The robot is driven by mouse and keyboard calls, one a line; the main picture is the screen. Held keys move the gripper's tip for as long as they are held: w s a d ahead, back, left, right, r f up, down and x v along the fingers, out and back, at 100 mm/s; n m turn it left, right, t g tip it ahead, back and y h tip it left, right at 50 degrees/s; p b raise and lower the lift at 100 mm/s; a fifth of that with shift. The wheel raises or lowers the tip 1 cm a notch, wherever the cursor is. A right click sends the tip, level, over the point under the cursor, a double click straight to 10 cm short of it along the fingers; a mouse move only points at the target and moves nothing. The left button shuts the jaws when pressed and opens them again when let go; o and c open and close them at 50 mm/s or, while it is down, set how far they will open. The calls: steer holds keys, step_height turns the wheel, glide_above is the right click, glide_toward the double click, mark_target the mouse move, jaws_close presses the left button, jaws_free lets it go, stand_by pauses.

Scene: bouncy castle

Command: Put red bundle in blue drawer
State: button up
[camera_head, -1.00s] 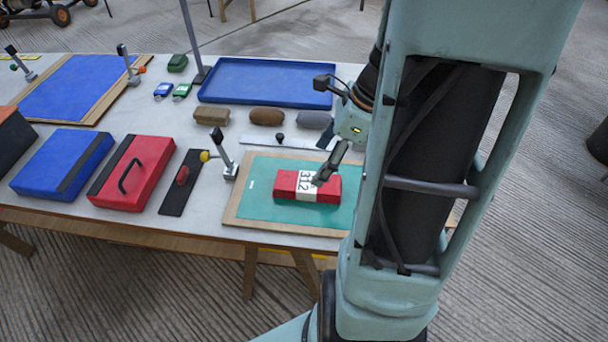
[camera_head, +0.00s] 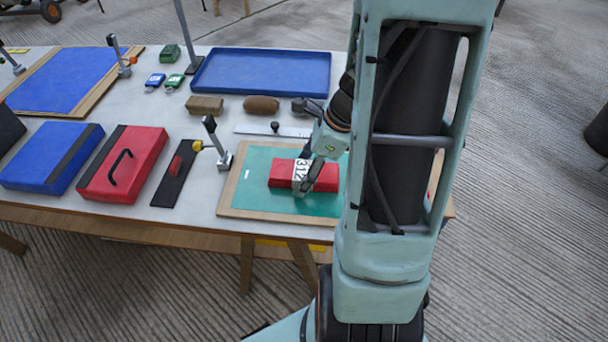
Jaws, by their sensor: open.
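The red bundle (camera_head: 276,174) has a white band marked 312 and lies on a green mat (camera_head: 240,196) in a wooden-edged board at the table's front right. My gripper (camera_head: 306,176) is open and low at the bundle's white band, partly covering it; I cannot tell whether the fingers touch it. No thing in view is plainly a drawer. A shallow blue tray (camera_head: 262,73) stands at the back of the table, and a blue case with a black stripe (camera_head: 40,155) lies at the front left.
A red case with a black handle (camera_head: 128,163), a black strip with a red knob (camera_head: 173,172) and an upright clamp (camera_head: 218,146) stand left of the mat. Brown blocks (camera_head: 206,106) lie before the tray. A pole (camera_head: 187,32) rises beside the tray.

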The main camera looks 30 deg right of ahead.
steer(key=shift+c, duration=0.5)
steer(key=c, duration=1.4)
steer(key=shift+r, duration=0.1)
